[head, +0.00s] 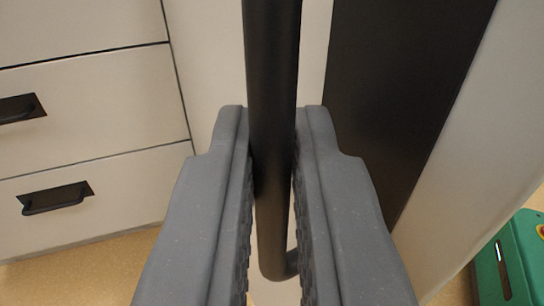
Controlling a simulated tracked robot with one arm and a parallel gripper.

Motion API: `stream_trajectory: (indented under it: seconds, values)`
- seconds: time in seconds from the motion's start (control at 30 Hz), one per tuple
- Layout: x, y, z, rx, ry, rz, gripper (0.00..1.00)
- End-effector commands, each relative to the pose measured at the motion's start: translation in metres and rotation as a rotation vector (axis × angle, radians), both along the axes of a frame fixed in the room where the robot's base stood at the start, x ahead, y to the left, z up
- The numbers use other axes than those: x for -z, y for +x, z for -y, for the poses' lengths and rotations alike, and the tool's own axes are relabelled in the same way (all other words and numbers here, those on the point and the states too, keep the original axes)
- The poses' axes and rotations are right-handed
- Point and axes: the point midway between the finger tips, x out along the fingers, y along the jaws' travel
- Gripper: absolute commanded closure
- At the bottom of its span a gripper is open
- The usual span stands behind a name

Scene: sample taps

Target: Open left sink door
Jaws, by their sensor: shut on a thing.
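A long black bar handle (271,50) runs upright through the middle of the view and bends back toward the front at its lower end. My gripper (272,130) is shut on this handle, one grey finger on each side. Behind it is a pale cabinet door panel (205,45), partly hidden by the handle and my fingers. I cannot tell for sure that it is the left sink door. A dark area (395,85) lies right of the panel; I cannot tell whether it is an opening or a dark surface.
Pale drawers (90,110) with black pulls (56,197) stand at left. A pale panel (490,120) slants down at right. A green object (510,265) stands at the lower right edge. Tan floor (110,270) shows below the drawers.

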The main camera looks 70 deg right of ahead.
Motion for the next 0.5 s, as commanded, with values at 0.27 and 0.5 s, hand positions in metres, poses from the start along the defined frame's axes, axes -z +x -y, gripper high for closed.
stream_trajectory:
  seconds: [0.27,0.5]
  values:
    - [0.002,-0.0028,-0.0047,-0.007,0.002,-0.005,1.0]
    - [0.0014,-0.0006,-0.0011,-0.001,0.002,-0.003,0.68]
